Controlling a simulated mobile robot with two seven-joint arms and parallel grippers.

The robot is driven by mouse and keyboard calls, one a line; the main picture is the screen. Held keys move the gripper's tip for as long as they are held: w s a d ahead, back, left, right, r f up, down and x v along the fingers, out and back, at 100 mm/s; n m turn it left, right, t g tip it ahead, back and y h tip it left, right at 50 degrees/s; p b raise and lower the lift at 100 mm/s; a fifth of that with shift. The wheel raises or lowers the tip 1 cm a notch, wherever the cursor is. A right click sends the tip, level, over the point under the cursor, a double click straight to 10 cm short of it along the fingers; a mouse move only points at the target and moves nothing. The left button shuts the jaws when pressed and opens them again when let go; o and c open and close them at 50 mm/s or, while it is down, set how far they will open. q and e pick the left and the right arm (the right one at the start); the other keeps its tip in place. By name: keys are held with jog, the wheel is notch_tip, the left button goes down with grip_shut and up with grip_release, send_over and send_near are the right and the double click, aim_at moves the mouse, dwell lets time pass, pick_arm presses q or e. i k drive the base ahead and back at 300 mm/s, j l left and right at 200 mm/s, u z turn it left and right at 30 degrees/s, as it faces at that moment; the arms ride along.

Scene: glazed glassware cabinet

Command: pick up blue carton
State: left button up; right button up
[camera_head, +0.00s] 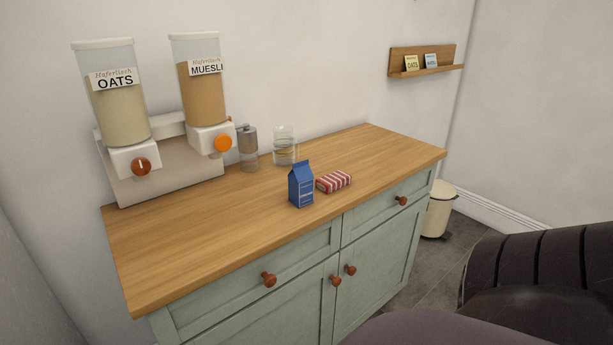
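The blue carton (301,186) stands upright on the wooden countertop (215,240), near its front edge and around the middle of its length. It has a gabled top and a pale printed label low on one face. Neither of my grippers shows in the head view, so I see nothing touching the carton.
A red-and-white striped packet (334,182) lies just right of the carton. Behind stand a glass jar (285,150), a grinder (248,150), and oats (118,105) and muesli (203,95) dispensers. The counter's front left is clear. A dark chair (545,265) is at lower right.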

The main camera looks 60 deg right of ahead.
aim_at(301, 178)
jog(key=z, duration=1.65)
jog(key=u, duration=0.7)
jog(key=i+l+u, duration=0.15)
jog(key=l+u, duration=0.2)
jog(key=i+l+u, duration=0.1)
jog(key=l+u, duration=0.25)
jog(key=i+l+u, duration=0.2)
jog(key=l, duration=0.75)
jog(key=k, duration=0.15)
